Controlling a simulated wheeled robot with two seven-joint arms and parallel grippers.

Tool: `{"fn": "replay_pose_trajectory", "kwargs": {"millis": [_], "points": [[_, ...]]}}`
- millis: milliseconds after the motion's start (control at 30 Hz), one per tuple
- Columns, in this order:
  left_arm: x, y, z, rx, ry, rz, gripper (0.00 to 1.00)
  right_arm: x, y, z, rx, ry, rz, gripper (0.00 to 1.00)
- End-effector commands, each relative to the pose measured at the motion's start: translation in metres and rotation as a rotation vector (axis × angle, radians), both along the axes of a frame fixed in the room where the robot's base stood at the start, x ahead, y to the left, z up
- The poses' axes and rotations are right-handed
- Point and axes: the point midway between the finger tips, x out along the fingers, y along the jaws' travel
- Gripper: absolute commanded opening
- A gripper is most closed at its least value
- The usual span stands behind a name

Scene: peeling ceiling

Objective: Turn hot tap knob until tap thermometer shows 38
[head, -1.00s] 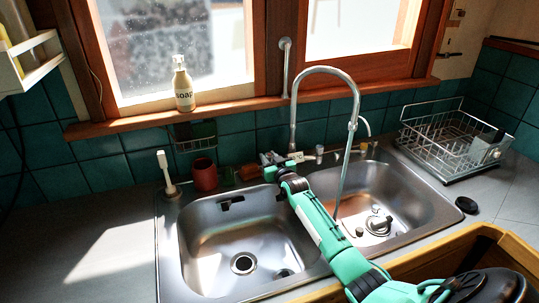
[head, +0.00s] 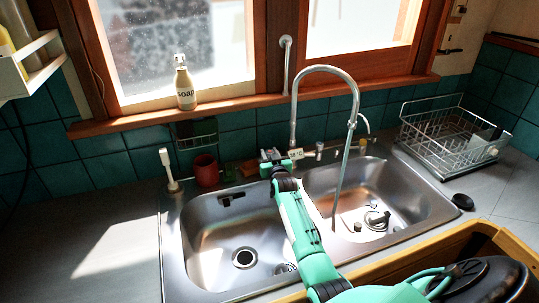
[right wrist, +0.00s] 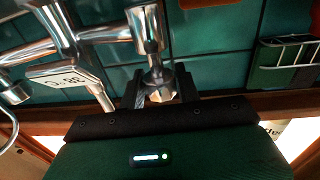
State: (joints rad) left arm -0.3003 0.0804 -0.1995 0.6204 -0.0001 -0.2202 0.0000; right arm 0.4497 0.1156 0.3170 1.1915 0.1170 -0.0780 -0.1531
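The tap's tall curved metal spout (head: 352,88) rises behind the double sink. My right gripper (head: 268,158) is at the left end of the tap body, against the back wall. In the right wrist view my right gripper (right wrist: 160,88) has one dark finger on each side of a faceted metal knob (right wrist: 160,93), apparently closed on it. I take this for the hot tap knob; no hot mark shows. The white tap thermometer (head: 296,154) sits beside it on the tap. Its display (right wrist: 68,82) appears upside down and I cannot read it surely. My left gripper is out of view.
The sink's left basin (head: 215,255) lies below my right arm. A red cup (head: 205,171) and a white brush (head: 167,170) stand left of the tap. A soap bottle (head: 184,88) is on the sill. A wire rack (head: 440,140) stands at the right.

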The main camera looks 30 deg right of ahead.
Motion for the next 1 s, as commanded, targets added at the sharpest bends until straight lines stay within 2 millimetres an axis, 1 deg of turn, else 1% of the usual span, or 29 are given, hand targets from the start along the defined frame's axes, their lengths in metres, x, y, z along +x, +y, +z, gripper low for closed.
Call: {"fn": "replay_pose_trajectory", "kwargs": {"millis": [33,67,100,333,467,567,667,1000], "points": [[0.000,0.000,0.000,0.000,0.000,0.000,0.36,0.000,-0.001,0.001,0.000,-0.001,-0.001,0.43],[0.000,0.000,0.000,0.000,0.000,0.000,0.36,0.000,-0.001,0.001,0.000,-0.001,0.000,0.49],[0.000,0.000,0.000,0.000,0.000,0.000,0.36,0.000,0.000,0.000,0.000,0.000,0.000,0.51],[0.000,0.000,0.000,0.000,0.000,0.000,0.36,0.000,0.001,-0.002,0.001,0.003,0.001,0.51],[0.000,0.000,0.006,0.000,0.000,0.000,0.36,-0.005,0.002,-0.001,0.002,0.005,0.001,0.51],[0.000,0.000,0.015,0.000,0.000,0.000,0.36,-0.013,0.005,0.001,0.002,0.006,0.002,0.51],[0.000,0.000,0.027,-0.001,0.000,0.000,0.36,-0.026,0.009,0.002,0.001,0.007,0.001,0.51],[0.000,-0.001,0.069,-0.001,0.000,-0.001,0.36,-0.081,0.027,0.003,0.001,0.006,0.001,0.51]]}}
